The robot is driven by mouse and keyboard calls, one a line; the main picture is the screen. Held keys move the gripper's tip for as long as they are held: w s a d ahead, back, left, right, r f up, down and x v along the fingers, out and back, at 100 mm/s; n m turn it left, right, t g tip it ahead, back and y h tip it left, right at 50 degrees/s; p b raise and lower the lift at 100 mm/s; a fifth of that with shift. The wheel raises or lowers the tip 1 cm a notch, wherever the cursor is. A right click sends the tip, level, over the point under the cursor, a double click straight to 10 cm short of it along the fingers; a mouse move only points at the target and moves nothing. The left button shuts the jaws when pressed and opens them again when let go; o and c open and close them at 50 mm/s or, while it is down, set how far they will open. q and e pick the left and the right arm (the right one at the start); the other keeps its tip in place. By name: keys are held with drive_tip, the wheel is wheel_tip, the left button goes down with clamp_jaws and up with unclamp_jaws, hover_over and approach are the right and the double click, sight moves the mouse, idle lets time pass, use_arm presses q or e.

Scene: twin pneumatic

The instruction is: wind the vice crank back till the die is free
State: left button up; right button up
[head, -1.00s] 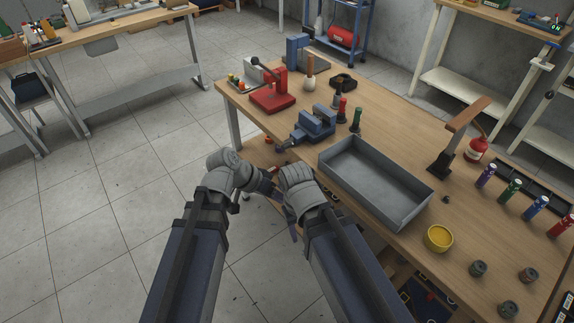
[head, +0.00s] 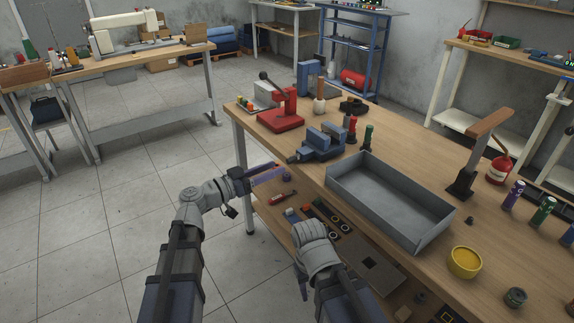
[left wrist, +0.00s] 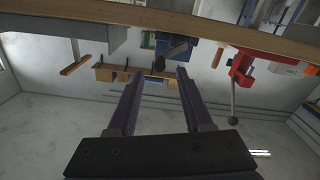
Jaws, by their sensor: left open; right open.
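The blue vice (head: 322,142) stands at the table's near-left edge, with its dark screw end (head: 294,158) pointing out over the edge. In the left wrist view, the vice (left wrist: 166,42) appears upside down, with a dark part (left wrist: 175,50) facing the camera. I cannot make out the die between the jaws or the crank's handle. My left gripper (head: 272,174) is open and empty, below and left of the vice, apart from it. Its spread fingers (left wrist: 156,88) show in the left wrist view. My right gripper (head: 303,285) points down in front of the table, its fingers mostly hidden by its wrist.
A grey tray (head: 340,186) is right of the vice. A lower shelf (head: 330,237) with tools lies under the tabletop. Floor left of the table is clear.

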sight(287, 163)
use_arm(q)
drive_tip(key=shift+x, duration=2.7)
clamp_jaws()
